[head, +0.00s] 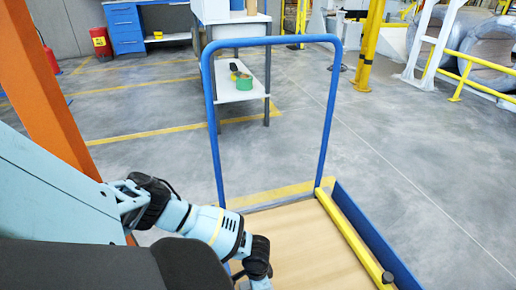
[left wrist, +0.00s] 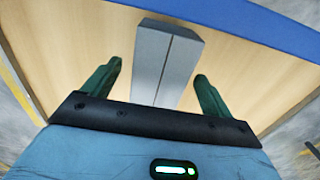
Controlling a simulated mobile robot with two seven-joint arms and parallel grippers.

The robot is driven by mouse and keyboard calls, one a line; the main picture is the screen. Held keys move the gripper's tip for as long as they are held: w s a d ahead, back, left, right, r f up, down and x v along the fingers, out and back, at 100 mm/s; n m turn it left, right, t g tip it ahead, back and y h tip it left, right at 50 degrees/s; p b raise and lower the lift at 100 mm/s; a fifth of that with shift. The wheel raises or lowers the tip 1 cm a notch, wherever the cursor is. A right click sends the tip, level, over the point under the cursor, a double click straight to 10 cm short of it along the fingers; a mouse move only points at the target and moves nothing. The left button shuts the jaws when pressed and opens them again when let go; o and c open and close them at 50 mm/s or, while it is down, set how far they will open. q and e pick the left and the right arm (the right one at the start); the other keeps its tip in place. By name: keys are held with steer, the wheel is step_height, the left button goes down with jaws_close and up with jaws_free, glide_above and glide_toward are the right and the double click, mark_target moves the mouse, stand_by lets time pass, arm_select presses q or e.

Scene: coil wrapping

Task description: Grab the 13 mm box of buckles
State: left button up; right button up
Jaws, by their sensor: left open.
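A grey box (left wrist: 168,58) with a dark lengthwise line along its top lies on the wooden deck of a blue cart in the left wrist view. No label is readable, so I cannot tell its size marking. My left gripper (left wrist: 156,75) is open, with its two green fingers on either side of the box and visible gaps between them. In the head view my left arm reaches down to the cart, and its gripper is cut off at the bottom edge. The box is not visible there. My right gripper is in neither view.
The cart's wooden deck (head: 305,245) has a tall blue handle (head: 211,125) and a blue side rail. A yellow bar (head: 349,232) lies along that rail. Behind stands a white table (head: 237,88) with green tape. An orange post (head: 48,95) is at left.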

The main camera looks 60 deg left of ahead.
arm_select(q)
step_height(320, 180, down, 3)
steer(key=shift+f+b, duration=0.1)
steer(key=shift+b, duration=0.45)
steer(key=shift+r, duration=0.2)
steer(key=c, duration=1.4)
